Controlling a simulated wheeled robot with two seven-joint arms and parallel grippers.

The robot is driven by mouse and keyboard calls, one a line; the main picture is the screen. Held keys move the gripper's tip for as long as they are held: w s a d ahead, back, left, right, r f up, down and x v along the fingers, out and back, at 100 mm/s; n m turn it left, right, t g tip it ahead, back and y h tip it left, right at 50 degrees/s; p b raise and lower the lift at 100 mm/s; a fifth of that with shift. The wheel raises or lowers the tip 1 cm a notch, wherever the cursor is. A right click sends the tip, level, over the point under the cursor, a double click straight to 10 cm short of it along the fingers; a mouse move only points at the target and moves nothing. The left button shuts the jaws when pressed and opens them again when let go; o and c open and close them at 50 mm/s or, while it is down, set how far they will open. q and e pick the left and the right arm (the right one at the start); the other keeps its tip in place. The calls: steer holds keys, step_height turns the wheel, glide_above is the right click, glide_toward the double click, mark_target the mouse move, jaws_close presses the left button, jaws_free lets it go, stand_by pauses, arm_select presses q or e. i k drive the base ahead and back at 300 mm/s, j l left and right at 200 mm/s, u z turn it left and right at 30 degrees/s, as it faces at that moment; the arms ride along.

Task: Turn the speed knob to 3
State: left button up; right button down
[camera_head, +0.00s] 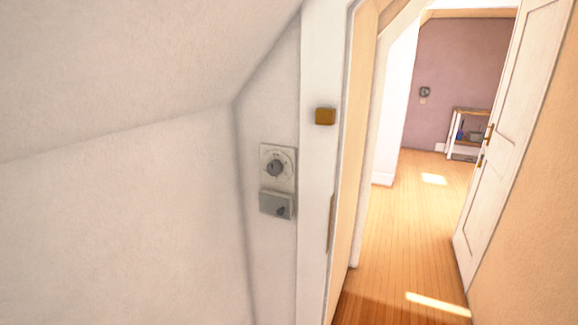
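The speed knob (275,168) is a round grey dial on a pale square plate (290,156), fixed to the narrow white wall left of the door frame. Marks ring the dial, but they are too small to read, so I cannot tell its setting. Just below is a grey box (270,203) with a small dark knob or switch (281,211) at its lower right. Neither of my grippers is in view.
A white sloped ceiling and wall (120,200) fill the left. A brass-coloured block (325,116) sits on the white door frame (313,220). Right of it is a doorway with clear wooden floor (405,235), an open white door (507,120) and a small shelf (468,125).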

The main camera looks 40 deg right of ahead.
mark_target(275, 167)
steer(key=z, duration=1)
